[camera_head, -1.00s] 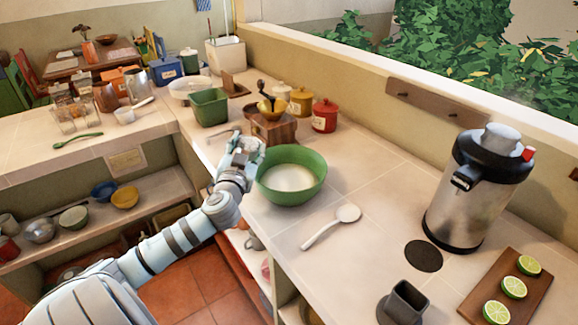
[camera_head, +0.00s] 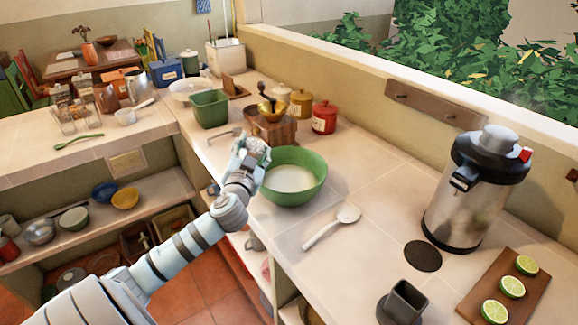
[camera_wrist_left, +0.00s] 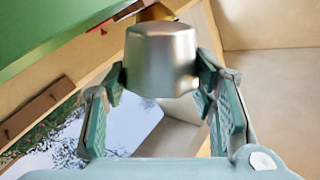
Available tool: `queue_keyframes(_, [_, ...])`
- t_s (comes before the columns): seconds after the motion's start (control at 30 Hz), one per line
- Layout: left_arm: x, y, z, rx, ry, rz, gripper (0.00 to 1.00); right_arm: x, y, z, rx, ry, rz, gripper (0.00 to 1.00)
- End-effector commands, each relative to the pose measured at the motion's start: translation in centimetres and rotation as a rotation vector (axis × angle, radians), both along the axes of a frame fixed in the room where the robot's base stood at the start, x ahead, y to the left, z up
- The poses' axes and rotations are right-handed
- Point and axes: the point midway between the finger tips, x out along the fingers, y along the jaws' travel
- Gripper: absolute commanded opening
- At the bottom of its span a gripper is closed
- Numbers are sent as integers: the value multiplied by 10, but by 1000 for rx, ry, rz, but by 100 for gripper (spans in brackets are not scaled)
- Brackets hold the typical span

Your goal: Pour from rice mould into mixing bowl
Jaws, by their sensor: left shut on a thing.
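The mixing bowl (camera_head: 303,198) is green, holds something white, and stands upright on the tiled counter in the head view. My left gripper (camera_head: 255,150) is at the bowl's left rim, close to it. In the left wrist view, my left gripper (camera_wrist_left: 160,82) is shut on the rice mould (camera_wrist_left: 160,55), a smooth grey metal cup held between both fingers. A large green surface, likely the bowl (camera_wrist_left: 70,25), fills the upper left there. In the head view the mould is hard to tell from the fingers. Its contents are hidden. My right gripper is not in view.
A white spoon (camera_head: 332,228) lies in front of the bowl. A steel dispenser (camera_head: 474,195) and a board of limes (camera_head: 505,290) are at right.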

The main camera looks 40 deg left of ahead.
Motion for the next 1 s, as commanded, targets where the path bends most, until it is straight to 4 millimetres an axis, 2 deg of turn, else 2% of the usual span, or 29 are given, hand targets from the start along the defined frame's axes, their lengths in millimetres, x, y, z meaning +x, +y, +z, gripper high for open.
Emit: queue_keyframes(1.0, [9,-13,0,115,72,-1,20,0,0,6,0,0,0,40])
